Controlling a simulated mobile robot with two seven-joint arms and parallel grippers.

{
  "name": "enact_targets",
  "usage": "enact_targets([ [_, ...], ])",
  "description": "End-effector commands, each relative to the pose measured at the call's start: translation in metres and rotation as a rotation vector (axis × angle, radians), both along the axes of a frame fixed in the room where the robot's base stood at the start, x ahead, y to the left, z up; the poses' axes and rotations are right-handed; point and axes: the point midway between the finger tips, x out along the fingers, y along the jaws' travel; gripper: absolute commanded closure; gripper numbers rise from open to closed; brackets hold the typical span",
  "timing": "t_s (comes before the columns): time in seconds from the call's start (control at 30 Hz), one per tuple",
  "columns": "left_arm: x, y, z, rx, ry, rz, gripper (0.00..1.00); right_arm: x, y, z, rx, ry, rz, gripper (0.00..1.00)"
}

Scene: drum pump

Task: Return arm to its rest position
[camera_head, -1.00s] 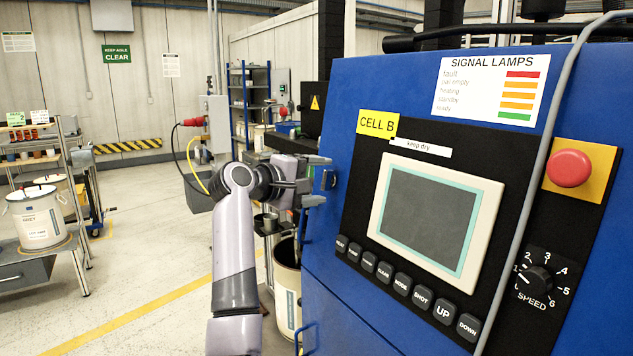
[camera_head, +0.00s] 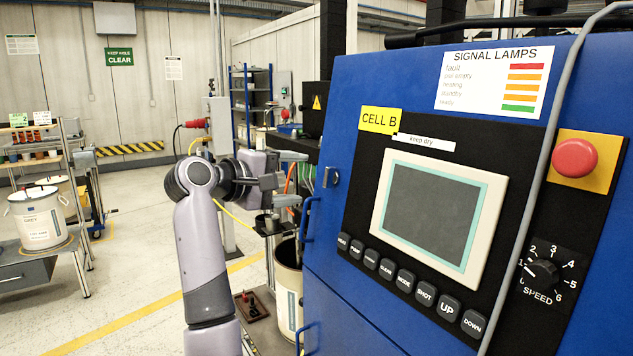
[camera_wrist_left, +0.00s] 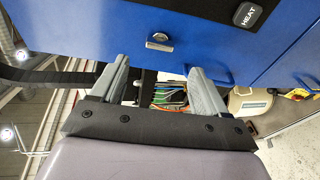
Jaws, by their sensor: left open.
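My left arm (camera_head: 205,265) rises from the bottom of the head view, its lilac and dark links bent at the elbow or wrist. My left gripper (camera_head: 293,178) points right, just left of the blue cabinet's (camera_head: 345,95) side edge. It is open, and I see nothing between its fingers. In the left wrist view the two grey fingers of the gripper (camera_wrist_left: 158,76) stand wide apart, with the blue cabinet front and its metal latch (camera_wrist_left: 159,42) beyond them. Coloured wires show farther back between the fingers. My right gripper is not in view.
The control panel with screen (camera_head: 432,210), red stop button (camera_head: 574,158) and speed knob (camera_head: 541,273) is on the cabinet. A pail (camera_head: 289,300) stands below the gripper. Another pail (camera_head: 39,218) is on a cart at left. Open floor lies left of my arm.

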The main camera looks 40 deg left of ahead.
Motion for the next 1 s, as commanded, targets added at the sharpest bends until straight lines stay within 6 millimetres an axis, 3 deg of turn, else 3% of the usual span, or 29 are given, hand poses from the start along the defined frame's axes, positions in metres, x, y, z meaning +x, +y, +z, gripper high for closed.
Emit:
enact_targets([
  [0.23, 0.001, 0.000, -0.002, 0.004, 0.002, 0.000, 0.26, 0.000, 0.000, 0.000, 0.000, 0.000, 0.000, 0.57],
  [0.37, 0.006, -0.003, -0.025, 0.059, 0.026, 0.013, 0.26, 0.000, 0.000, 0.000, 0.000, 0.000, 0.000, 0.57],
  [0.47, 0.011, -0.008, -0.064, 0.160, 0.064, 0.029, 0.26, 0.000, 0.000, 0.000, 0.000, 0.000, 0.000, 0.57],
  [0.67, 0.011, -0.024, -0.163, 0.445, 0.142, 0.024, 0.26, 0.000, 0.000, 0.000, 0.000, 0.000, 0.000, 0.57],
  [0.87, -0.011, -0.048, -0.253, 0.715, 0.192, -0.039, 0.26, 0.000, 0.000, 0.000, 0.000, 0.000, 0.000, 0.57],
  [1.0, -0.039, -0.069, -0.313, 0.893, 0.212, -0.115, 0.26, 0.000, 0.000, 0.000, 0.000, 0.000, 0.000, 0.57],
])
